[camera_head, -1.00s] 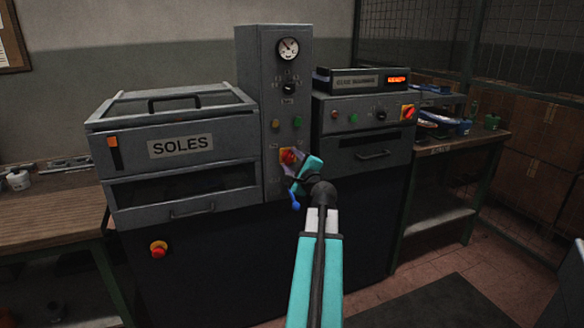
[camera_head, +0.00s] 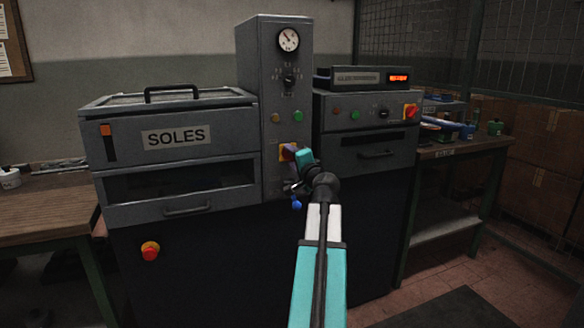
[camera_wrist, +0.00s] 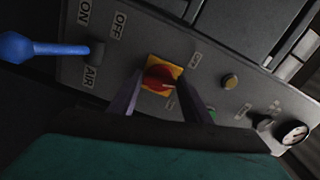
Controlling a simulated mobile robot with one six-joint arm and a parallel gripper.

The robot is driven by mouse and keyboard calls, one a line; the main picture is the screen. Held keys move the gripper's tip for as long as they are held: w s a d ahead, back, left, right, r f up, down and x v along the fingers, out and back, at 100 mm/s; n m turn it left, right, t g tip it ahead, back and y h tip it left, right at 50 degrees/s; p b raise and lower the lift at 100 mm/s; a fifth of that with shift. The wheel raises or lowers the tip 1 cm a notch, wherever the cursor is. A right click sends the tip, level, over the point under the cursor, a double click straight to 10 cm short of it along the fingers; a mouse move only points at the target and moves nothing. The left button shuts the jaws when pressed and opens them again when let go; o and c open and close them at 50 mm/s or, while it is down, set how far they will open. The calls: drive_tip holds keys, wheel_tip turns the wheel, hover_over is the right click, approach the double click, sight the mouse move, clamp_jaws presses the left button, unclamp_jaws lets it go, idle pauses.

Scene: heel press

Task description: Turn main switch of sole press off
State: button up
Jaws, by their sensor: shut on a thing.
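The main switch is a red rotary knob (camera_wrist: 158,78) on a yellow plate (camera_wrist: 178,72), on the grey middle column (camera_head: 274,100) right of the SOLES press (camera_head: 178,138). In the head view the yellow plate (camera_head: 284,154) shows partly, behind my gripper (camera_head: 290,152). In the wrist view my gripper (camera_wrist: 160,82) has one finger on each side of the red knob and is shut on it. A pale mark shows on the knob's edge. The small labels beside the plate are too blurred to read.
A blue-handled air lever (camera_wrist: 45,48) with ON and OFF labels sits close to the switch. A gauge (camera_head: 288,40) tops the column.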

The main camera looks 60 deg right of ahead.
drive_tip(key=n+b, duration=0.3)
drive_tip(key=b, duration=0.1)
drive_tip(key=shift+f+n, duration=0.3)
drive_tip(key=shift+n, duration=0.1)
drive_tip(key=shift+r+n+b, duration=0.1)
drive_tip(key=shift+n+b, duration=0.85)
drive_tip(key=shift+n, duration=0.05)
drive_tip(key=o, duration=1.1)
drive_tip(key=shift+s+r, duration=0.1)
drive_tip(key=shift+s, duration=0.05)
drive_tip(key=shift+p+v, duration=0.85)
drive_tip(key=shift+v, duration=5.95)
